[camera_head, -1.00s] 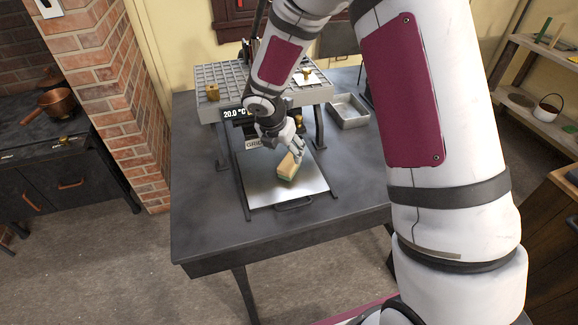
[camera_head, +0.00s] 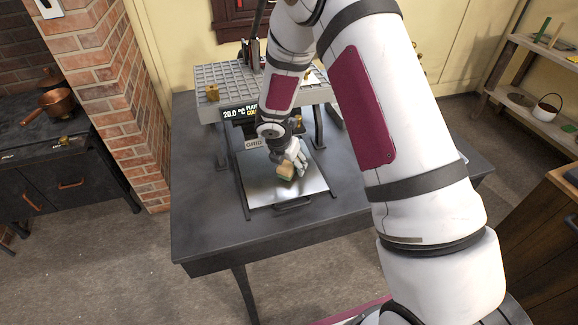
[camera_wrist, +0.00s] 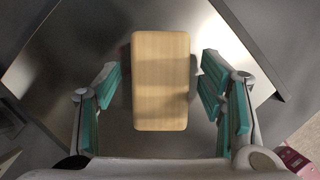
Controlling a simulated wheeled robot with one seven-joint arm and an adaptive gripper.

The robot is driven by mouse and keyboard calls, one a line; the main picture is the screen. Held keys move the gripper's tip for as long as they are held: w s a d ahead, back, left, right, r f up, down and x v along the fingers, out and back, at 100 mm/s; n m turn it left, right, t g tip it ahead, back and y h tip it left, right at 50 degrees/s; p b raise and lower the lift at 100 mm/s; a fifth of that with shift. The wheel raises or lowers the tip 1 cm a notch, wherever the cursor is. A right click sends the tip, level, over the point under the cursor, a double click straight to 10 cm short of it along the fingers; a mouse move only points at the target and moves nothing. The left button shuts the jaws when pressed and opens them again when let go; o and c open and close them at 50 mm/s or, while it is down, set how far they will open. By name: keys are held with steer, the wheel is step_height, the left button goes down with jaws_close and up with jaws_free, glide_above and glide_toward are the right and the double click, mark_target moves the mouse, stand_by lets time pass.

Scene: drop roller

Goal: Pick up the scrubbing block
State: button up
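The scrubbing block (camera_head: 286,171) is a pale wooden block with a thin greenish layer at its bottom edge in the head view. It is over the shiny metal plate (camera_head: 262,194) on the dark table. In the wrist view the block (camera_wrist: 160,80) is upright in the picture, between the two teal-padded fingers of my gripper (camera_wrist: 160,88). Gaps show on both sides of it, so the fingers are open and not touching it. In the head view my gripper (camera_head: 291,163) is right at the block, partly hiding it.
A grey gridded rack (camera_head: 225,75) with a 20.0 °C display stands behind the plate. A small brass piece (camera_head: 212,92) sits on it. The plate has a dark front handle (camera_head: 293,205). The table's left and front (camera_head: 205,215) are clear.

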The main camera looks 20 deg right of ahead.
mark_target(290, 164)
steer(key=c, duration=1.3)
steer(key=shift+r, duration=0.1)
steer(key=shift+r, duration=0.5)
step_height(290, 164, up, 2)
steer(key=shift+r, duration=0.1)
steer(key=shift+s+r+b, duration=0.15)
steer(key=shift+s+b, duration=0.15)
steer(key=shift+s, duration=0.35)
steer(key=s+b, duration=0.1)
steer(key=s, duration=0.4)
steer(key=s+r+b, duration=0.1)
steer(key=s, duration=0.4)
steer(key=s+b, duration=0.1)
steer(key=s, duration=0.3)
steer(key=shift+s+a+r, duration=0.15)
steer(key=shift+s+a, duration=0.2)
steer(key=shift+s, duration=0.05)
